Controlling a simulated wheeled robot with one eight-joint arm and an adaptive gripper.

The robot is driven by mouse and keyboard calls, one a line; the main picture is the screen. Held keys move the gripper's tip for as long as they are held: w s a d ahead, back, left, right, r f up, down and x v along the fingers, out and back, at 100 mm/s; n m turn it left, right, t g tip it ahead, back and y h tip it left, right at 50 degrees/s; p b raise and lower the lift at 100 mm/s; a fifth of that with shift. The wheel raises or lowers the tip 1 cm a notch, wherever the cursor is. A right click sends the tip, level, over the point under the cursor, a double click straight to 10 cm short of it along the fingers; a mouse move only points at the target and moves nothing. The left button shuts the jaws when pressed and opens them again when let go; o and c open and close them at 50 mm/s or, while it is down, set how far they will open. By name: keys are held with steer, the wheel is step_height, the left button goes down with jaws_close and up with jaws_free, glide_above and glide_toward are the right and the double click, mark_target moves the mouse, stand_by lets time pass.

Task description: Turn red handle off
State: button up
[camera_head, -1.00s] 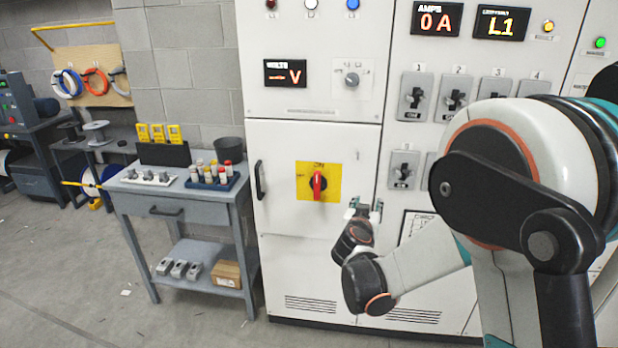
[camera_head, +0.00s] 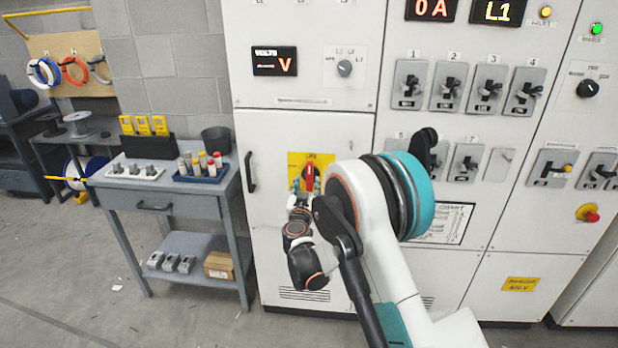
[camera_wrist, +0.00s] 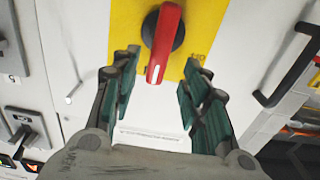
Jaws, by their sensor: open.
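The red handle (camera_wrist: 163,45) sits on a black round hub on a yellow plate (camera_wrist: 124,25) on the white cabinet door. In the wrist view it hangs lengthwise, its lower end between my fingertips. My gripper (camera_wrist: 161,82) is open, with one finger on each side of the handle and a visible gap to both. In the head view the handle (camera_head: 310,174) shows upright on the yellow plate (camera_head: 325,160), with my gripper (camera_head: 306,187) in front of its lower part. The plate's lettering is partly cut off or hidden.
A black door pull (camera_head: 250,172) is left of the handle. Several breaker switches (camera_head: 447,86) are to the right. A grey workbench (camera_head: 160,205) with a tray of fuses stands at the left. Clear floor lies in front of it.

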mark_target(309, 176)
steer(key=w+b, duration=0.1)
steer(key=w, duration=0.6)
steer(key=shift+w+d, duration=0.15)
steer(key=shift+w, duration=0.05)
jaws_close()
